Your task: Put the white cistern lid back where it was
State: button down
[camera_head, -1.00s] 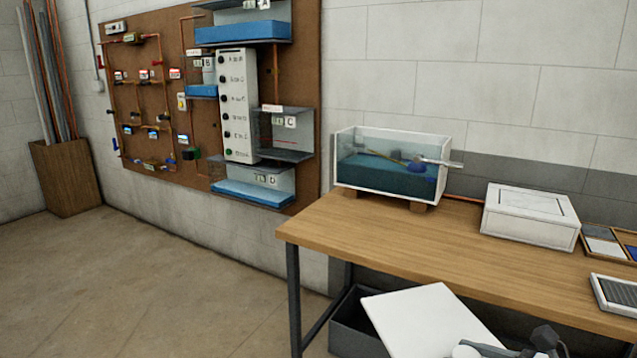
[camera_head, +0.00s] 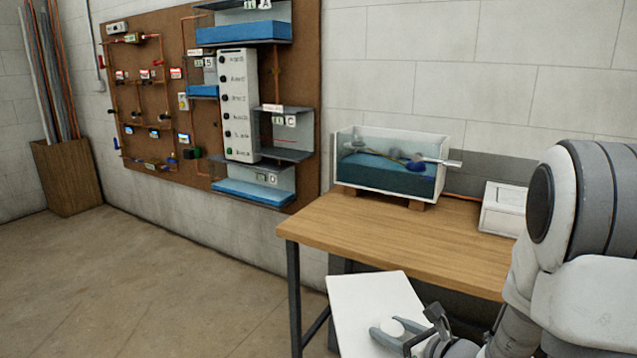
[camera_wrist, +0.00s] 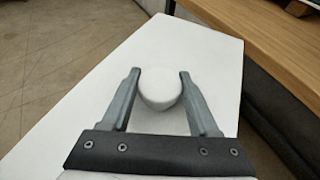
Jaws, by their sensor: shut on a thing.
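The white cistern lid (camera_head: 372,302) is a flat white panel with a round white knob (camera_head: 391,328). It is in front of the bench, lower than the bench top, at the bottom of the head view. My gripper (camera_head: 408,340) is shut on the knob. In the wrist view the lid (camera_wrist: 120,75) spreads out under my gripper (camera_wrist: 160,90), with the knob (camera_wrist: 160,88) between the two fingers. The cistern (camera_head: 388,180) is an open-topped, clear-fronted tank with blue water, a float and a rod. It stands on wooden blocks on the bench.
The wooden bench (camera_head: 350,228) has a clear left part. A white box (camera_head: 502,208) stands on it, partly hidden by my arm. A brown board (camera_head: 155,60) with pipes and small tanks hangs on the wall. A wooden bin (camera_head: 65,176) with pipes stands far left. Open floor lies at left.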

aim_at(387, 324)
jog(key=r+n+g+y+p, duration=0.1)
jog(key=r+p, duration=0.2)
jog(key=p, duration=0.2)
jog(key=r+n+y+p, duration=0.1)
jog(key=r+p, duration=0.2)
jog(key=p, duration=0.1)
jog(key=w+r+n+g+y+p, duration=0.1)
jog(key=r+p, duration=0.3)
jog(key=p, duration=0.1)
jog(key=shift+a+n+g+p, duration=0.3)
jog(key=shift+a+n+p, duration=0.05)
jog(key=shift+n, duration=0.05)
jog(key=r+p, duration=0.1)
jog(key=p, duration=0.1)
jog(key=n+g+y+p, duration=0.1)
jog(key=shift+s+d+r+p, duration=0.1)
jog(key=shift+s+r+p, duration=0.25)
jog(key=shift+r+p, duration=0.05)
